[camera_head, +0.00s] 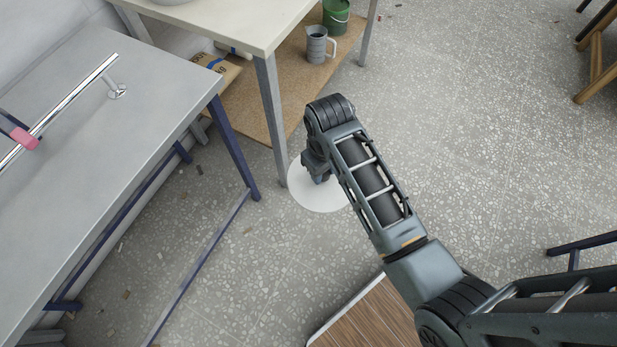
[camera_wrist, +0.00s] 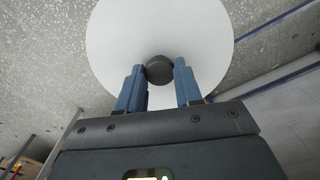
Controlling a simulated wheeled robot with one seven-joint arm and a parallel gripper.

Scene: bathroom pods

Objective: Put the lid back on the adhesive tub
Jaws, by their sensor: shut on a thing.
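The lid is a round white disc (camera_head: 322,197) with a dark round knob. It shows low near the foot of the cream table's front leg, partly behind my arm. In the wrist view the lid (camera_wrist: 158,30) fills the top middle, with its knob (camera_wrist: 159,70) between my two blue fingers. My gripper (camera_wrist: 160,80) is shut on the knob. In the head view my gripper (camera_head: 318,176) points down over the disc. I cannot make out the adhesive tub for sure, and I cannot tell what is under the lid.
A cream table (camera_head: 225,22) with a brown lower shelf (camera_head: 262,100) stands behind the lid. The shelf holds a grey jug (camera_head: 319,45), a green bucket (camera_head: 337,15) and a bag (camera_head: 217,66). A grey bench (camera_head: 110,130) is at left.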

